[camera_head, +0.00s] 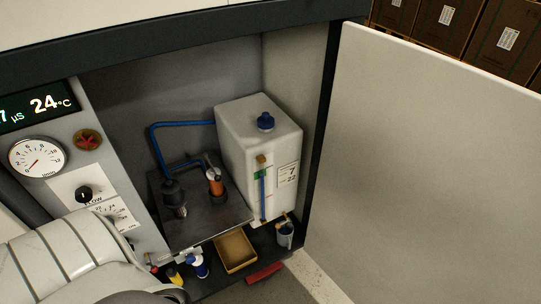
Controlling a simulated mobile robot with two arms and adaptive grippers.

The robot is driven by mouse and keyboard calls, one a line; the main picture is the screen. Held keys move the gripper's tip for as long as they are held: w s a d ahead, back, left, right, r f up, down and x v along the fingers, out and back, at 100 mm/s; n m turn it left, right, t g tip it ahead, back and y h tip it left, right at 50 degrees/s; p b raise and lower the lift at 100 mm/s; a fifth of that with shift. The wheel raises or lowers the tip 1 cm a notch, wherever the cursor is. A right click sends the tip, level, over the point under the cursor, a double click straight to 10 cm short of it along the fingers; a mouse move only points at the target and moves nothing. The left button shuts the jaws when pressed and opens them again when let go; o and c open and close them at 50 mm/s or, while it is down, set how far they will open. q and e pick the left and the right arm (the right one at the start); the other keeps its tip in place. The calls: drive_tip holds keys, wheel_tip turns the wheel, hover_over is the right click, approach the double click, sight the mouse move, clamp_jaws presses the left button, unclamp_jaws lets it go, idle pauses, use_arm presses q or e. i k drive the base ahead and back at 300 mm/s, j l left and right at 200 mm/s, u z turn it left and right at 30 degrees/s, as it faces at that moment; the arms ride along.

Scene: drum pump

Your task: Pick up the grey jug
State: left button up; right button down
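A small grey jug (285,236) stands on the dark cabinet floor at the lower right of the opening, below the front right corner of the white tank. It looks upright and its top is partly shaded; its handle cannot be made out. A white link of my arm fills the lower left corner. Neither gripper shows in the head view.
The white tank (238,150) with a blue cap stands behind the jug, beside a dark pump shelf (222,214). A brown open tray (235,251), a blue-and-white bottle (198,266) and a red bar (265,272) lie nearby. The open door (420,170) bounds the right side.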

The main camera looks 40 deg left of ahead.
sight(285, 234)
drive_tip(key=u, duration=0.95)
